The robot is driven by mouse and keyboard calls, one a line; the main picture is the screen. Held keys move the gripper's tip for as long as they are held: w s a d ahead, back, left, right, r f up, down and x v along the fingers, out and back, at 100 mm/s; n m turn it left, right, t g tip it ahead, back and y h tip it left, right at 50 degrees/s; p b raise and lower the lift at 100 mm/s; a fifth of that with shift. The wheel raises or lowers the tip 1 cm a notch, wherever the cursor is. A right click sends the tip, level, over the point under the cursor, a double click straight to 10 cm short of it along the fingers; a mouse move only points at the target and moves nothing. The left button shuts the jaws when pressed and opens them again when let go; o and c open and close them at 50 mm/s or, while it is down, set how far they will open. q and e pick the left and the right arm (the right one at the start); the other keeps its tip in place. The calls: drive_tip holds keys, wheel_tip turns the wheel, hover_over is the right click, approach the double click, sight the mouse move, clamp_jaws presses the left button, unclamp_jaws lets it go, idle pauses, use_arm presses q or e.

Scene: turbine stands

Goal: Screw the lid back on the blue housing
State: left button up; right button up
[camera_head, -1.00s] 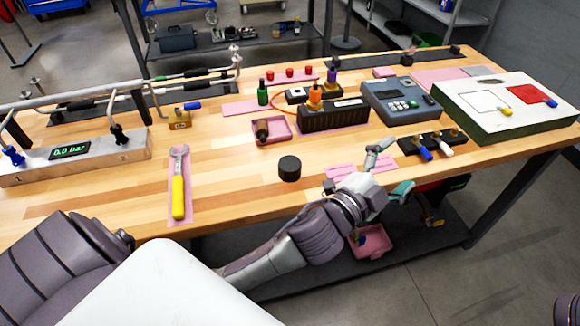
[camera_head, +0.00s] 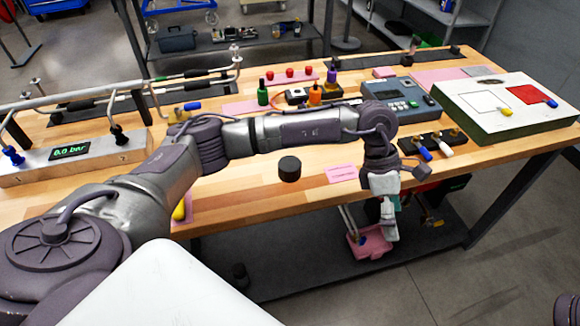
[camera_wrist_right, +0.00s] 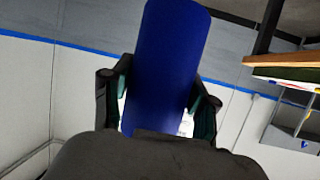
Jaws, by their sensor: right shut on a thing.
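The blue housing (camera_wrist_right: 168,60) is a smooth blue cylinder in the right wrist view. My right gripper (camera_wrist_right: 162,105) is shut on it, one finger on each side. Its top runs to the upper picture edge, so I cannot see that end clearly. In the head view the right gripper and the housing do not show. A short black cylinder (camera_head: 289,169), which may be the lid, stands on the bench near its front edge.
My left arm spans the bench and hides part of it. The yellow-handled wrench (camera_head: 179,211) is mostly covered. A block with coloured plugs (camera_head: 433,147), a grey instrument (camera_head: 400,98) and a white-topped box (camera_head: 510,103) stand to the right. A pink tray (camera_head: 372,248) sits below the bench.

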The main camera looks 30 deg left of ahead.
use_arm(q)
drive_tip(key=w+a+r+y, duration=0.1)
drive_tip(key=w+a+y, duration=0.15)
drive_tip(key=a, duration=0.45)
drive_tip(key=w+a+r+y, duration=0.1)
drive_tip(key=w+a+y, duration=0.15)
drive_tip(key=a, duration=0.35)
drive_tip(key=n+y, duration=0.2)
drive_tip(key=y, duration=0.3)
approach(292, 164)
drive_tip(key=r, duration=0.1)
drive_tip(key=shift+d+r, duration=0.15)
drive_tip(key=shift+d, duration=0.15)
drive_tip(key=shift+x, duration=3.45)
drive_tip(key=shift+x, duration=2.6)
drive_tip(key=shift+w+a, duration=0.1)
drive_tip(key=shift+w, duration=0.1)
